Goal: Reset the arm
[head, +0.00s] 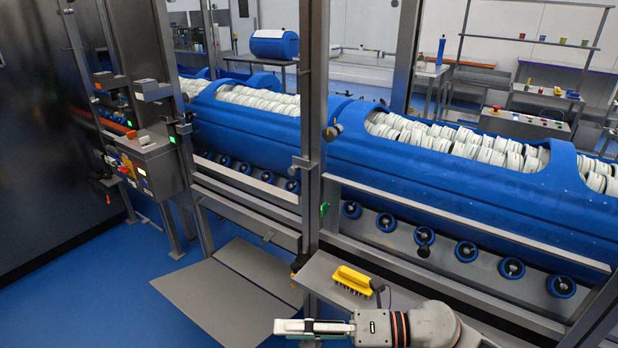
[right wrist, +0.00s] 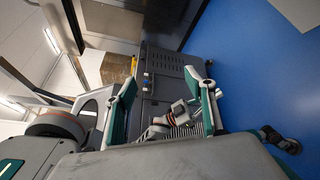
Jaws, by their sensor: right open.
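My right gripper (head: 279,327) shows at the bottom middle of the head view, at the end of my right arm, pointing left. In the right wrist view its two green-edged fingers (right wrist: 168,88) stand wide apart with nothing held between them. It is in front of and below a small grey shelf, apart from the yellow brush (head: 353,280) that lies on it.
The grey shelf (head: 318,270) is by a metal post (head: 313,130). Behind are large blue tub carriers (head: 450,190) full of white tubs, above rollers and a rail (head: 470,240). A control box (head: 150,160) stands left. Blue floor (head: 130,290) is clear at lower left.

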